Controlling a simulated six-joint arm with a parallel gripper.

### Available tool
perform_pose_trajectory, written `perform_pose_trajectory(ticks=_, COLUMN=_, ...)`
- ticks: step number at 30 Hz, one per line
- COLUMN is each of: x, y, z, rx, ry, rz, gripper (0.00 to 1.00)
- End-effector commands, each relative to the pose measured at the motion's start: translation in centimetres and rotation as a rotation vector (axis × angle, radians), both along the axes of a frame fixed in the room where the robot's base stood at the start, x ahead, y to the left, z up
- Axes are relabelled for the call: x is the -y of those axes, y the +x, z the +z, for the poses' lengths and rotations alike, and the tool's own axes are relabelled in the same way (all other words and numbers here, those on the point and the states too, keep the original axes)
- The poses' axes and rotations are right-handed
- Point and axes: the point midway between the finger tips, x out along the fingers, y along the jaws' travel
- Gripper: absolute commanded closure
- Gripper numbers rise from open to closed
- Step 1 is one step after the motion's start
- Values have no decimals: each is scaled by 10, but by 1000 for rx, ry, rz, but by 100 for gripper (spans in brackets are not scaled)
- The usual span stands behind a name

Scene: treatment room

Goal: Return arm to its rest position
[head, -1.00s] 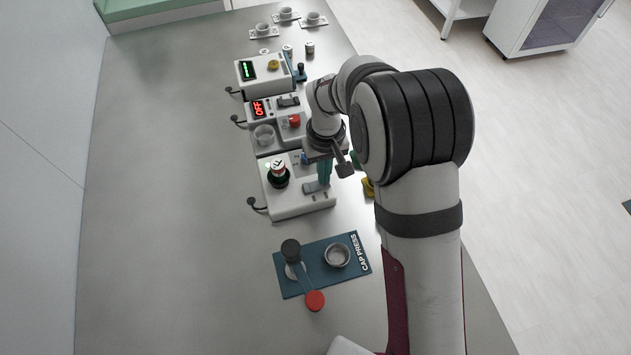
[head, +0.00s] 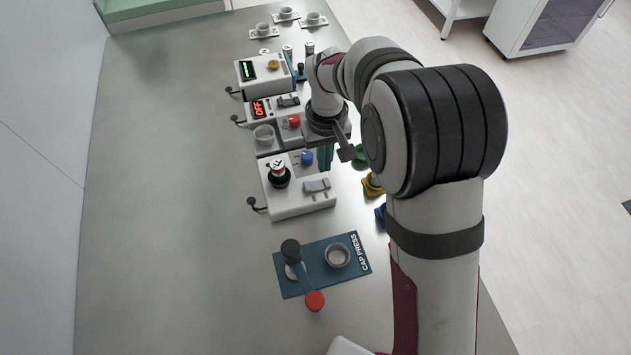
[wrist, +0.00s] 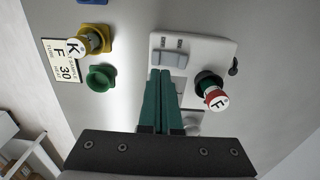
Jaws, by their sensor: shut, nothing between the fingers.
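My gripper (head: 325,157) shows in the head view as teal fingers pointing down beside the right end of the nearest white device. In the wrist view the two teal fingers (wrist: 160,95) lie side by side, shut, with nothing between them. They appear in front of the lower edge of the white device (wrist: 205,48) there. My arm spans the right half of the head view and hides part of the table's right side.
The nearest device (head: 300,205) bears a red-and-white capped jar (head: 279,172), blue knob and grey switch. Behind stand a device reading OFF (head: 258,108) and one with a green display (head: 248,70). A cap press mat (head: 320,278) lies in front. Yellow (wrist: 95,35) and green (wrist: 101,78) holders stand nearby.

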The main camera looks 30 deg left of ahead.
Motion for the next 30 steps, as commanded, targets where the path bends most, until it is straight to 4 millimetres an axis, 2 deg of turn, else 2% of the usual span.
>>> perform_pose_trajectory(ticks=6, x=0, y=0, z=17, rx=1, ry=1, rz=-1, gripper=100)
perform_pose_trajectory(ticks=17, x=0, y=0, z=17, rx=0, ry=0, rz=-1, gripper=100)
perform_pose_trajectory(ticks=20, x=11, y=0, z=25, rx=-1, ry=4, rz=-36, gripper=100)
perform_pose_trajectory(ticks=23, x=63, y=-7, z=62, rx=-11, ry=19, rz=-215, gripper=100)
perform_pose_trajectory(ticks=25, x=121, y=-30, z=93, rx=-29, ry=36, rz=-428, gripper=100)
perform_pose_trajectory(ticks=26, x=145, y=-46, z=105, rx=-37, ry=46, rz=-528, gripper=100)
perform_pose_trajectory(ticks=27, x=174, y=-69, z=116, rx=-50, ry=57, rz=-657, gripper=100)
perform_pose_trajectory(ticks=30, x=221, y=-130, z=126, rx=-79, ry=87, rz=-942, gripper=100)
